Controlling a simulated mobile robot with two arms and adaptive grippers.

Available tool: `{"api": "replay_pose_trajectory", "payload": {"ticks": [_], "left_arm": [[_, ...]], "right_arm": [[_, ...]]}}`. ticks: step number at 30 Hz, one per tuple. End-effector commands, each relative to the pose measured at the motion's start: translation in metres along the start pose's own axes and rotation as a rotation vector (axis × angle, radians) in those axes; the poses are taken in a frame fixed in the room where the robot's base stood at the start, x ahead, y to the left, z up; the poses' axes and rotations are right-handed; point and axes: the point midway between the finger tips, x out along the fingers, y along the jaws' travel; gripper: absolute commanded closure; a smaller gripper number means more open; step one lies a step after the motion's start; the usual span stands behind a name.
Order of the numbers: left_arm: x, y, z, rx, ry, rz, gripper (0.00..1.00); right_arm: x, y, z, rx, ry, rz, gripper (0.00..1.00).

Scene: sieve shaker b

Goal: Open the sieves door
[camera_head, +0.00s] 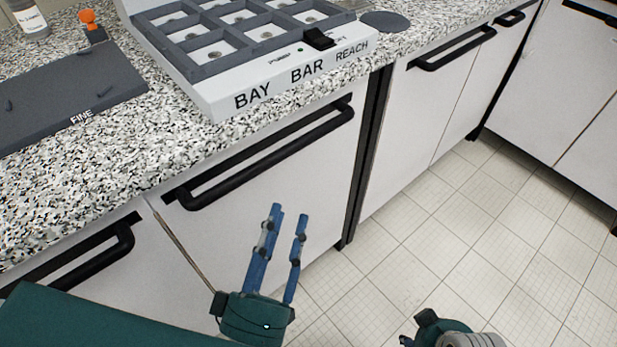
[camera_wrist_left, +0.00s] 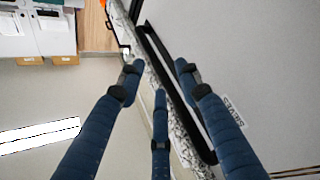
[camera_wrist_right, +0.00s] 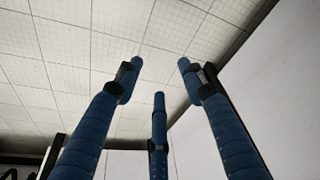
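The sieves door, white with a "SIEVES" label, fills the right of the left wrist view (camera_wrist_left: 270,60). Its black bar handle (camera_wrist_left: 157,49) runs diagonally there. The door in front of me in the head view (camera_head: 325,190), with a long black handle (camera_head: 265,160), appears to be the same one, shut; no label is readable there. My left gripper (camera_head: 288,212) is open and empty, below and in front of that handle. In its wrist view the handle lies across the finger gap; contact cannot be told. My right gripper (camera_wrist_right: 158,75) is open and empty; only its base shows in the head view.
A speckled countertop (camera_head: 160,145) overhangs the doors. On it stand a white divided tray marked "BAY BAR REACH" (camera_head: 225,100) and a dark "FINE" mat (camera_head: 60,95). Another handled door (camera_head: 120,240) is at left, more cabinets at right. The tiled floor (camera_head: 480,220) is clear.

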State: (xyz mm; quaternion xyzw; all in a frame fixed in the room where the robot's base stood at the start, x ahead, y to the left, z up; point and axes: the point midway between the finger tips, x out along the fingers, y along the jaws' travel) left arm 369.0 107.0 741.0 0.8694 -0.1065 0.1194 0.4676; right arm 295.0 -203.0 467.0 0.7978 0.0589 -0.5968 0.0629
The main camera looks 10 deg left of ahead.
Motion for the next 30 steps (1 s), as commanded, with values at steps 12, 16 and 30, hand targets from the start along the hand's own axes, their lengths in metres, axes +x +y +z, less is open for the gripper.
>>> {"api": "replay_pose_trajectory", "payload": {"ticks": [12,16,30], "left_arm": [[0.019,0.020,-0.047,-0.119,0.140,0.031,0.66],[0.045,0.021,-0.051,-0.119,0.141,0.031,0.66],[0.103,0.021,-0.057,-0.116,0.135,0.029,0.66]], "right_arm": [[-0.015,0.001,0.002,0.002,0.013,0.002,0.60],[-0.008,0.000,0.001,0.001,0.010,0.002,0.60],[0.019,-0.001,0.004,0.000,-0.002,-0.001,0.60]]}}
